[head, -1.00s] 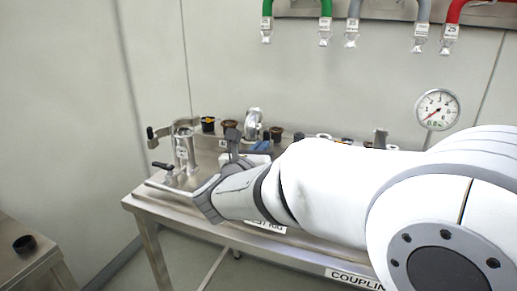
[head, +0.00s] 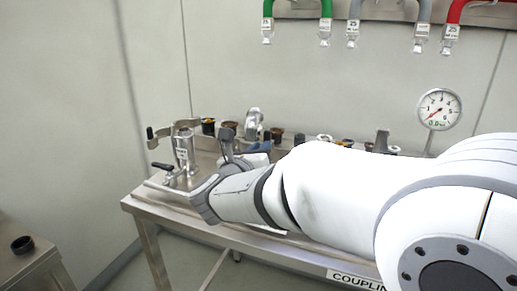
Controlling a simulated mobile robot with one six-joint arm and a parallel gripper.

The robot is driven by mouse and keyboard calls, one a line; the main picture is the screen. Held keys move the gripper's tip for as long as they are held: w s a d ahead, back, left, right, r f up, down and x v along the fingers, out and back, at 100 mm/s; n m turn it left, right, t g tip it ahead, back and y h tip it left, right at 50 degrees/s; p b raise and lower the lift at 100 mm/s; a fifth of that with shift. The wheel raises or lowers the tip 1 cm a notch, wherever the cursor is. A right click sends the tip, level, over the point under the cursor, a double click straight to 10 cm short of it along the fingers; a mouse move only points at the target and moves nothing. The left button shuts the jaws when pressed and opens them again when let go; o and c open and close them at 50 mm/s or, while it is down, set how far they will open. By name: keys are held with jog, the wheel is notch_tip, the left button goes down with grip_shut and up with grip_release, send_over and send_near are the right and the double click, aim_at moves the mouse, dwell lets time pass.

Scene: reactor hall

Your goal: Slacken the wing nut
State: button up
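A wing nut cannot be made out with certainty at this size. A steel upright cylinder with a label (head: 184,152) stands at the left end of the steel bench, with a flat metal arm across its top and a black-handled lever (head: 163,167) at its foot. A silver clamp-like fitting (head: 254,122) stands further right, behind my gripper. My white arm reaches leftward over the bench. The dark grey parts of my gripper (head: 240,148) show beyond the wrist, right of the cylinder and in front of the silver fitting. Finger opening and any contact are unclear.
Several dark and metal fittings (head: 277,134) line the back of the bench (head: 150,208); my arm hides its middle and right. A pressure gauge (head: 439,109) stands at the right. Coloured hoses (head: 325,25) hang above. A side table (head: 30,262) with a black cup (head: 23,244) is lower left.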

jog(key=v, duration=0.7)
jog(key=shift+s, duration=0.2)
jog(key=shift+w+r, duration=0.1)
